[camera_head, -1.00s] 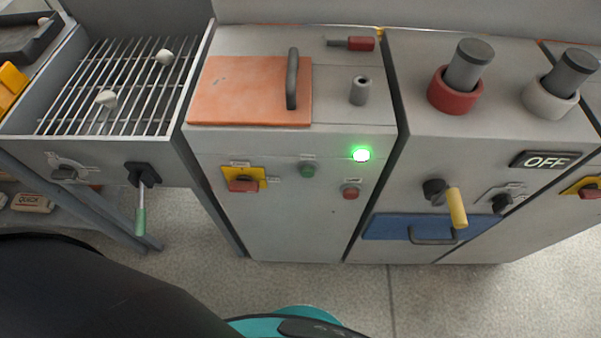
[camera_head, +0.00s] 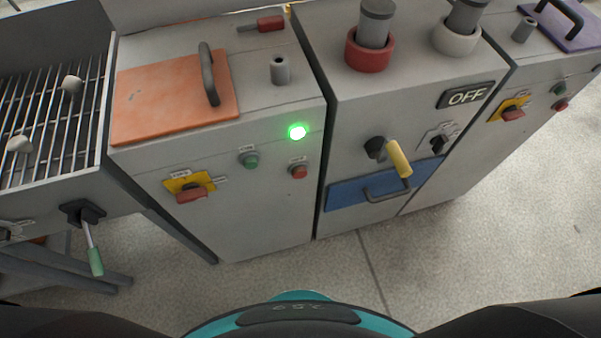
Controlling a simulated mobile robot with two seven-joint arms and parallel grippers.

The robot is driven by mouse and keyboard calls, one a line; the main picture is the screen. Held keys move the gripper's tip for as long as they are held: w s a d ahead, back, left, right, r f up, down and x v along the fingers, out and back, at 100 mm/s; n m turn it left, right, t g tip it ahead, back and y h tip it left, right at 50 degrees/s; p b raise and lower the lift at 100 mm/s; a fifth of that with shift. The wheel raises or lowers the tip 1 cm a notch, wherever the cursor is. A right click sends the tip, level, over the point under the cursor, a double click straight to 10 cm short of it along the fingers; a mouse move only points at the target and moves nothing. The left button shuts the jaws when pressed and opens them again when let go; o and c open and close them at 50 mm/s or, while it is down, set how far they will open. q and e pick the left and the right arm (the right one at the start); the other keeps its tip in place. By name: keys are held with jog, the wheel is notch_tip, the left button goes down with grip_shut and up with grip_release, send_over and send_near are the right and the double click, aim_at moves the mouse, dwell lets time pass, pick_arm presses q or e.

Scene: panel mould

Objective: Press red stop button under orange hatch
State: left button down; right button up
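The orange hatch (camera_head: 165,97) lies flat on top of the grey cabinet, with a dark upright handle (camera_head: 208,75) near its right edge. On the cabinet's front face below it, the red stop button (camera_head: 298,171) sits to the right of a green button (camera_head: 249,160). A green lamp (camera_head: 298,132) glows above the red button. A red switch on a yellow plate (camera_head: 188,186) is to the left on the same face. Neither of my grippers shows in view; only dark parts of my arms show at the bottom corners.
A grill rack (camera_head: 60,120) with a green-handled lever (camera_head: 92,248) stands at left. At right, a cabinet has a yellow-handled lever (camera_head: 398,158), a blue drawer (camera_head: 345,194) and an OFF sign (camera_head: 467,95). A further cabinet with a purple hatch (camera_head: 580,25) has its own red button (camera_head: 561,104). Floor in front is clear.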

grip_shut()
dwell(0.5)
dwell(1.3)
